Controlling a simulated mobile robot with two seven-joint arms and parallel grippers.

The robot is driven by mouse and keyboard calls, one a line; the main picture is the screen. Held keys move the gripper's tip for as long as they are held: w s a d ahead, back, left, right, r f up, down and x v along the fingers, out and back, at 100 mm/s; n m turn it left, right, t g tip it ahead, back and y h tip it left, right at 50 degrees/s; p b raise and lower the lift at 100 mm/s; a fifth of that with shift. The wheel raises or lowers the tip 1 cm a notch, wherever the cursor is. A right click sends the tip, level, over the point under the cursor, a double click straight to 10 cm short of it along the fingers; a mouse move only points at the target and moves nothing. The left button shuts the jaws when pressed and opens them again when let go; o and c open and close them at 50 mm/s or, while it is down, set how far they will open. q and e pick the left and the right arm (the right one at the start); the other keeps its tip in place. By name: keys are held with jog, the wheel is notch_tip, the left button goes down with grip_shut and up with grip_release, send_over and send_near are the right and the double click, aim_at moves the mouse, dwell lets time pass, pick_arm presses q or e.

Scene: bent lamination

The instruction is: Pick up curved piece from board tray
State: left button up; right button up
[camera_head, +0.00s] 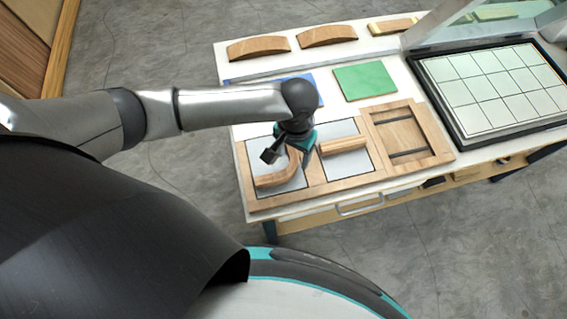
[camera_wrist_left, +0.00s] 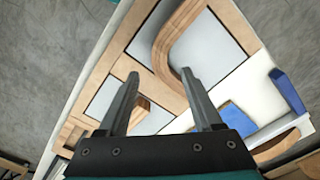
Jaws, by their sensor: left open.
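The board tray (camera_head: 322,192) is a wooden frame with light grey panels at the near side of the table. The curved piece (camera_head: 279,174) is a bent wooden strip in its left compartment. It also shows in the left wrist view (camera_wrist_left: 171,45), at the top, curving down towards the fingertips. My left gripper (camera_head: 286,156) is above the tray, near the divider between the left and middle compartments. In the left wrist view its fingers (camera_wrist_left: 160,76) are spread, with nothing held. The curved piece's bend lies just beyond the fingertips. My right gripper is not in view.
A straighter wooden piece (camera_head: 343,145) lies in the middle compartment; a wooden panel with dark bars (camera_head: 405,138) fills the right one. Behind are a green mat (camera_head: 364,81) and arched wooden blocks (camera_head: 327,36). A black-framed grid board (camera_head: 498,85) stands at right.

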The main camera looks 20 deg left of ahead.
aim_at(291, 167)
pick_arm(q)
jog(key=shift+s+f+b, duration=0.2)
jog(key=shift+f+b, duration=0.15)
jog(key=shift+f, duration=2.4)
jog(key=shift+c, duration=0.3)
grip_shut()
